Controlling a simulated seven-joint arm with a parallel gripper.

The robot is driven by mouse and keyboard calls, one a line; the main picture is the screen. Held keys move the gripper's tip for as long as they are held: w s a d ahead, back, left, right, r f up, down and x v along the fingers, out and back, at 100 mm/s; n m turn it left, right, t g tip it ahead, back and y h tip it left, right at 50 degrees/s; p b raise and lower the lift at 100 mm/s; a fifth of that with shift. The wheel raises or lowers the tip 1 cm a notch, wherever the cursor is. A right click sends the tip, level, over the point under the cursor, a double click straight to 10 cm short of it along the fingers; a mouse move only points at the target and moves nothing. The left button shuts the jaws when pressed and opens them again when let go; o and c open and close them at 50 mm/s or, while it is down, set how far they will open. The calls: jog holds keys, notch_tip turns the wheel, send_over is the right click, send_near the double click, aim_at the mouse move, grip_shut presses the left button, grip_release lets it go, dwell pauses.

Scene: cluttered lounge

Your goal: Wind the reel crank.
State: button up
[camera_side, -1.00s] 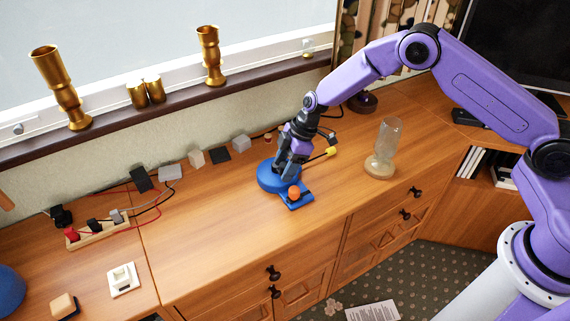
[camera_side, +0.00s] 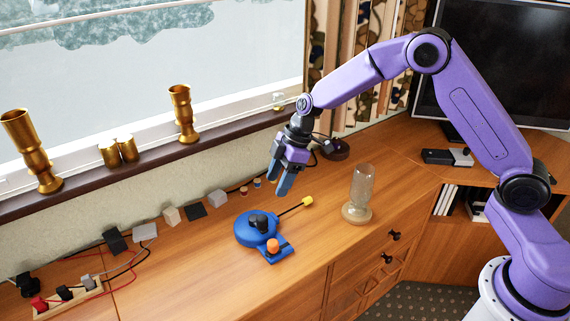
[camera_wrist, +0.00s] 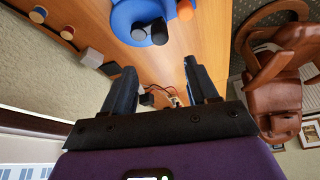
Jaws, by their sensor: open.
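The blue reel (camera_side: 249,231) lies on the wooden cabinet top, with a black knob (camera_side: 259,222) on its round body. An orange knob (camera_side: 272,245) sits on its blue base extension, and a thin dark rod with a yellow tip (camera_side: 307,201) reaches out to the right. My gripper (camera_side: 279,184) is open and empty, pointing down above and slightly behind the reel, clear of it. In the wrist view the reel (camera_wrist: 126,14) is at the top edge, partly cut off, beyond the two spread fingers (camera_wrist: 162,80). Which part is the crank handle is not fully clear.
A glass bottle-like piece on a round base (camera_side: 356,213) stands right of the reel. Small blocks (camera_side: 195,212) line the wall, and wired plugs and a power strip (camera_side: 68,298) lie at left. The cabinet top in front of the reel is clear.

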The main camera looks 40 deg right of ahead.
jog(key=shift+v, duration=2.15)
jog(key=s+a+r+g+h, duration=0.1)
jog(key=s+r, duration=0.2)
jog(key=s, duration=0.7)
jog(key=s+a+r+g+h, duration=0.1)
jog(key=s+r, duration=0.2)
jog(key=s, duration=0.6)
jog(key=s+d+m+h, duration=0.1)
jog(key=s+d, duration=0.4)
jog(key=s, duration=0.3)
jog(key=s+d+m+t+h, duration=0.1)
jog(key=s+d, duration=0.5)
jog(key=s, duration=0.3)
jog(key=shift+s+m, duration=0.3)
